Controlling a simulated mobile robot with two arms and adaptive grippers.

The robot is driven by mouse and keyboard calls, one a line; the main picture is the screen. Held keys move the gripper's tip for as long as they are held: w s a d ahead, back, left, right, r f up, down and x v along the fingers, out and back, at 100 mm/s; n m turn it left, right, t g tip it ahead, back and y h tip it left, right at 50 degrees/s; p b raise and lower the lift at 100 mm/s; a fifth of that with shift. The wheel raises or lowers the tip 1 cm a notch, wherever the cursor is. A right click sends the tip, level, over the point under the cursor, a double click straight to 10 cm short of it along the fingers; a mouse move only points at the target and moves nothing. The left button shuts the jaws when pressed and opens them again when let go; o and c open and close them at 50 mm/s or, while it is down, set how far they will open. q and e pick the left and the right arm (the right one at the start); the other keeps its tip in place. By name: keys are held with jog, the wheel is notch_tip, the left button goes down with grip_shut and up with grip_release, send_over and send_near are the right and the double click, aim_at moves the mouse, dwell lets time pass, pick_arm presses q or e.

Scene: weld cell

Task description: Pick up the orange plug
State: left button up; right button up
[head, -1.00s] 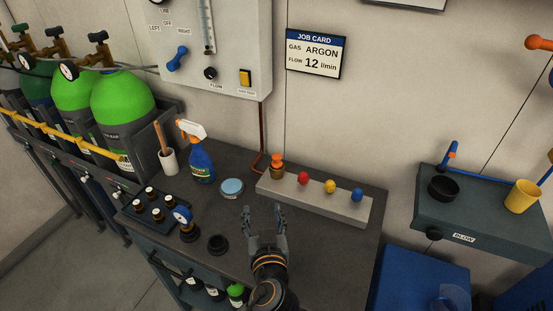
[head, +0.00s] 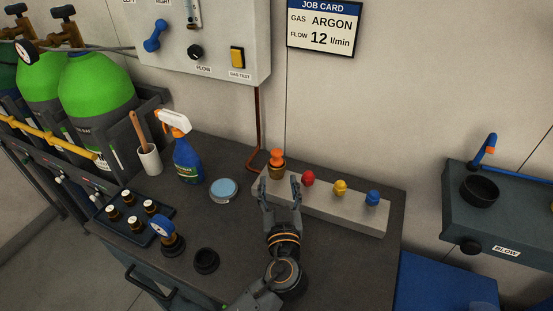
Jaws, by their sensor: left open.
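The orange plug (head: 277,157) stands upright in a brass-coloured fitting at the left end of a grey block (head: 345,214) on the dark bench. My left gripper (head: 279,184) is open, its two fingers pointing at the plug from the near side. The fingertips are just in front of and below the plug, and nothing is seen between them. I cannot tell whether a finger touches the fitting. My right gripper is not in view.
Red (head: 308,178), yellow (head: 340,187) and blue (head: 373,198) plugs stand to the right on the same block. A spray bottle (head: 187,160), a round blue-lidded tin (head: 223,190), a gauge (head: 168,232) and a black ring (head: 206,260) are left of my arm. The wall is close behind.

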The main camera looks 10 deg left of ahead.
aim_at(277, 159)
pick_arm(q)
jog(key=p+x, duration=0.1)
jog(key=x, duration=0.4)
jog(key=shift+w, duration=0.1)
jog(key=p+x, duration=0.2)
jog(key=x, duration=0.2)
jog(key=shift+w+r, duration=0.1)
jog(key=shift+w, duration=0.25)
jog(key=shift+w+a+p, duration=0.1)
jog(key=shift+w+p, duration=0.2)
jog(key=shift+w, duration=0.05)
jog(key=c, duration=1.1)
